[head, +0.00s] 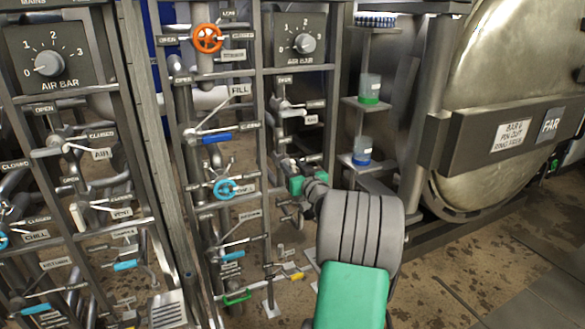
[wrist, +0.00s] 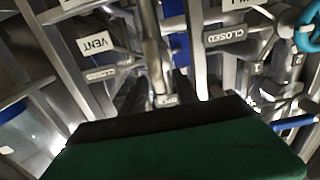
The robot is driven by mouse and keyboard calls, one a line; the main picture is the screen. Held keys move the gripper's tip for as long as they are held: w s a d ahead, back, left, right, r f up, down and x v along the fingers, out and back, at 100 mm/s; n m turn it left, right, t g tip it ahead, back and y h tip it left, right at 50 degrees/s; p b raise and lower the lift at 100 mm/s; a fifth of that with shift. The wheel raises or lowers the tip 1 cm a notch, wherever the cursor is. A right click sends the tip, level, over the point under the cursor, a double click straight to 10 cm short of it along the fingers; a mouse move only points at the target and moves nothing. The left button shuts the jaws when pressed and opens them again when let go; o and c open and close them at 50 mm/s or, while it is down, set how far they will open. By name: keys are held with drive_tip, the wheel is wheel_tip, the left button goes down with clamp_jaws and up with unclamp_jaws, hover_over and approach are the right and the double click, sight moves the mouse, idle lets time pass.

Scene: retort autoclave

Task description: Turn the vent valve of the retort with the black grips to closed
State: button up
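My gripper (head: 291,168) reaches into the right-hand valve column in the head view and covers the fittings there. In the wrist view its two dark fingers (wrist: 158,88) stand apart, with a grey metal bar (wrist: 151,55) between or beyond them. I cannot tell whether they touch it. The vent valve's handle and any black grips are not clearly visible.
A middle valve column stands close left of my gripper, with a blue handwheel (head: 225,189) and an orange handwheel (head: 208,38). Shelves with a green-based jar (head: 369,90) and a blue-based jar (head: 362,151) stand right. The retort door (head: 505,95) marked FAR is beyond.

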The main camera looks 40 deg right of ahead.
clamp_jaws()
idle(0.3)
drive_tip(key=shift+m, duration=0.4)
drive_tip(key=m, duration=0.1)
drive_tip(key=m+p, duration=0.1)
drive_tip(key=m, duration=0.1)
drive_tip(key=shift+s+d+m, duration=0.1)
drive_tip(key=shift+d+m, duration=0.2)
drive_tip(key=shift+d, duration=0.05)
drive_tip(key=shift+s+d+f+m+p, duration=0.1)
drive_tip(key=shift+d+f+m+p, duration=0.2)
drive_tip(key=shift+m+p, duration=1.45)
drive_tip(key=shift+s+d+f+m+p, duration=0.1)
drive_tip(key=shift+f+m+p, duration=0.5)
drive_tip(key=shift+m, duration=2.2)
drive_tip(key=shift+d+f+m+p, duration=0.15)
drive_tip(key=shift+m+p, duration=1.3)
drive_tip(key=shift+m, duration=0.8)
